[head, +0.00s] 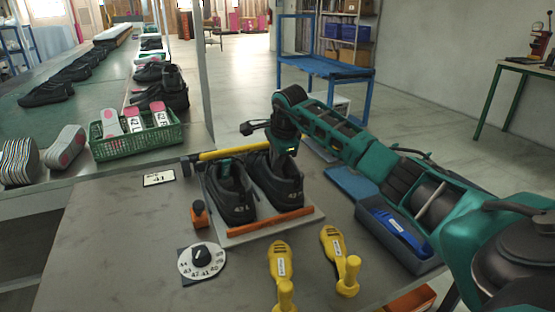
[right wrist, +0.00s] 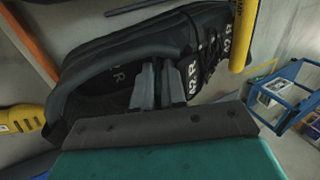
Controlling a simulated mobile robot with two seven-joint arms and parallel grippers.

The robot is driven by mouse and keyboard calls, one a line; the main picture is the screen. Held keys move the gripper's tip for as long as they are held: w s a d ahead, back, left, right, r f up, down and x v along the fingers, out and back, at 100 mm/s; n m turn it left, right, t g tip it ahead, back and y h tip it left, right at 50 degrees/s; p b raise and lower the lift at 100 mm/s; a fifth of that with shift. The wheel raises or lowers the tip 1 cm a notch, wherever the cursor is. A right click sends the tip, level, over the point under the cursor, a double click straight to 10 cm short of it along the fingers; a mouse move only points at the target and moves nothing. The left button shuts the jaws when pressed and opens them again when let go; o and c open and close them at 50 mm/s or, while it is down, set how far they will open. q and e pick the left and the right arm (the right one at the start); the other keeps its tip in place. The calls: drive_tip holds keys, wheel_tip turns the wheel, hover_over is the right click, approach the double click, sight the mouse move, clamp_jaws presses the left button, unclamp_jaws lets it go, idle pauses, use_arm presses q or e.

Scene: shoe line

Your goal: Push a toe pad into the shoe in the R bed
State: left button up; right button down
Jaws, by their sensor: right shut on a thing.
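Two black shoes stand side by side on a pale board with an orange front strip; the left shoe (head: 232,199) has something teal in its opening. The right shoe (head: 284,188) sits in the right-hand bed, and its side reads 42 R in the right wrist view (right wrist: 105,60). My right gripper (head: 286,153) reaches down into this shoe's opening. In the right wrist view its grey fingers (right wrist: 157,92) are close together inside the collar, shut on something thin. The toe pad itself is not clearly visible; the fingertips are partly hidden by the shoe. My left gripper is not in view.
A yellow bar (head: 222,154) lies behind the shoes. Two yellow tools (head: 281,262) and a dial (head: 202,261) lie in front. A blue-grey tray (head: 419,257) holds a blue item at right. A green basket (head: 162,138) of insoles stands back left.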

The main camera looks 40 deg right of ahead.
drive_tip(key=c, duration=1.1)
unclamp_jaws()
drive_tip(key=shift+s+r, duration=0.15)
drive_tip(key=shift+s+a, duration=0.1)
drive_tip(key=shift+s, duration=0.05)
drive_tip(key=shift+s+a+r+p, duration=0.2)
drive_tip(key=shift+s+r+p, duration=0.1)
drive_tip(key=shift+s+p, duration=0.35)
drive_tip(key=shift+s, duration=0.1)
drive_tip(key=shift+r, duration=0.1)
drive_tip(key=shift+r+p, duration=1.4)
